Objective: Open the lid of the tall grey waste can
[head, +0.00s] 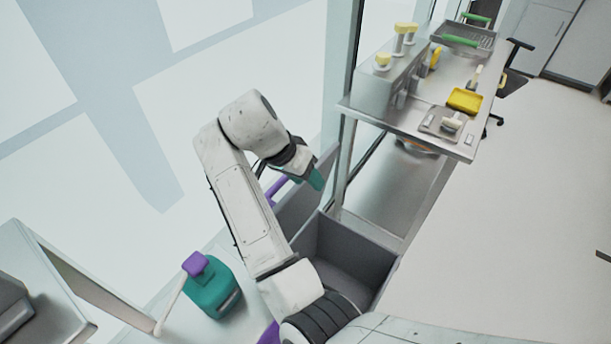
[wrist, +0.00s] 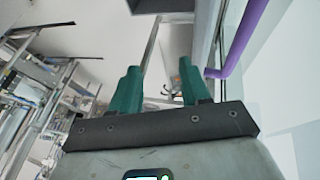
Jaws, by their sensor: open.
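The tall grey waste can (head: 338,240) stands in the lower middle of the head view, beside my arm. Its top is open, and I see into its dark inside. Its grey lid (head: 297,212) stands steeply raised at the back left side. A purple handle (head: 277,188) is on the lid's far side; a purple bar also shows in the wrist view (wrist: 245,38). My gripper (head: 316,178) is beside the raised lid's upper part, partly hidden by my arm. In the wrist view its teal fingers (wrist: 157,85) are apart with nothing between them. The purple bar is right of them.
A steel counter (head: 400,112) with a yellow tray (head: 464,100) and fixtures stands at the upper right. A window post (head: 343,130) rises close behind the can. A teal container (head: 212,288) with a purple top is at the lower left.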

